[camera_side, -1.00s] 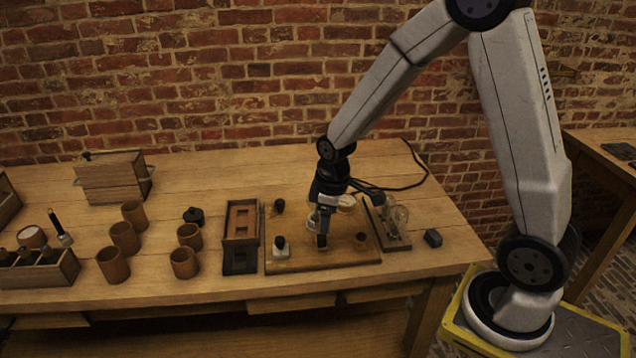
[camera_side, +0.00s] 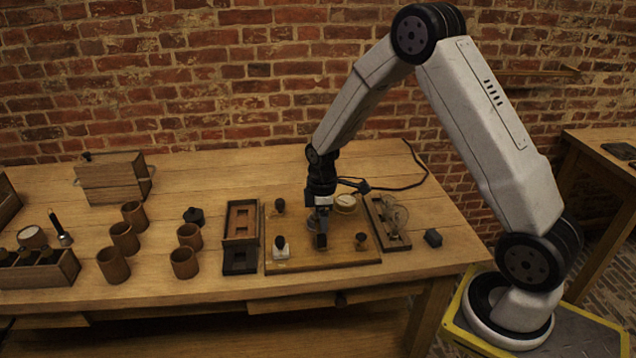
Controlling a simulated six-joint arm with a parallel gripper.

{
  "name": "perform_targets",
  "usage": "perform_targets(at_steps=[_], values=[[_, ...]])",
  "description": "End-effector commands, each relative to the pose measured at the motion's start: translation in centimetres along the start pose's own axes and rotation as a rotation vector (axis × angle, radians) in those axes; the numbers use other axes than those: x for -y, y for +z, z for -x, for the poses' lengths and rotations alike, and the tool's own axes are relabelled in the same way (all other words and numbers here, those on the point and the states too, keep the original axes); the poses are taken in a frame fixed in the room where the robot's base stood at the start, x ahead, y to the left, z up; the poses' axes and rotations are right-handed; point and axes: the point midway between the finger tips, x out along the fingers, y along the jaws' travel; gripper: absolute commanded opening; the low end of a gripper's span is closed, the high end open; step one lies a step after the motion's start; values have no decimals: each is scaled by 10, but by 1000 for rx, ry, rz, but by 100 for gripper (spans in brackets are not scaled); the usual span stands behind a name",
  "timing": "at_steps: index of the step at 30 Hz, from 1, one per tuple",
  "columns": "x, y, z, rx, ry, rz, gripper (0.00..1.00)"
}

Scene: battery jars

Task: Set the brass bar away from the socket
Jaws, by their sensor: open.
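My gripper (camera_side: 320,238) points down, low over the wooden board (camera_side: 345,257) on the bench. Its jaws are open. I cannot make out the brass bar or the socket; the jaws hide that part of the board, and the detail is too small. A white block with a dark knob (camera_side: 281,247) stands on the board's left side. A dark knob (camera_side: 361,240) stands on its right side, and another dark knob (camera_side: 280,205) at its back left. A round pale dial (camera_side: 345,202) sits at the board's back, just right of my gripper.
A dark two-part frame (camera_side: 240,236) lies left of the board. Several brown clay jars (camera_side: 125,238) stand farther left. The bench front (camera_side: 200,285) is clear.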

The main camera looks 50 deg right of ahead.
Motion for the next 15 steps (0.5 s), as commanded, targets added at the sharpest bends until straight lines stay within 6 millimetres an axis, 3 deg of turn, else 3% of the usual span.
perform_targets(at_steps=[15], values=[[0,0,-53,1,0,-1,71]])
